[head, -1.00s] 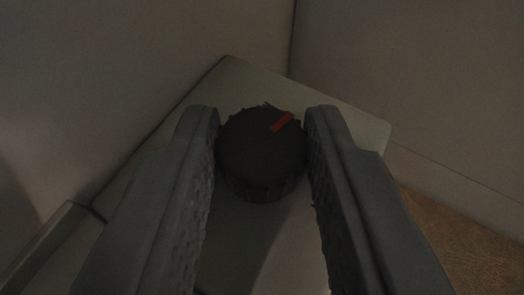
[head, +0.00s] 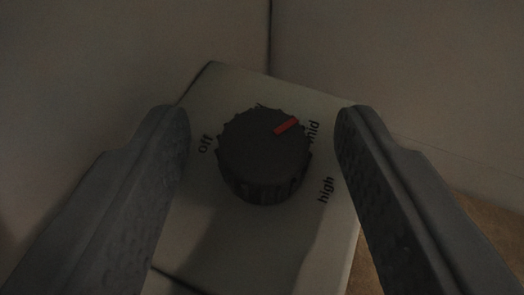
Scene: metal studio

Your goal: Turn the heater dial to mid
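The heater dial (head: 262,160) is a round black ribbed knob on a pale panel (head: 210,225). Its red mark (head: 286,126) points up and right, toward the printed word "mid" (head: 313,132). The word "off" (head: 205,144) stands left of the knob and "high" (head: 326,190) to its lower right. My gripper (head: 262,120) is open, with one finger on each side of the dial. Clear gaps show between both fingers and the knob, and it holds nothing.
Plain pale walls (head: 390,55) rise behind the panel and meet at a corner above it. A brown floor (head: 485,225) shows at the right. The panel's lower part lies in shadow.

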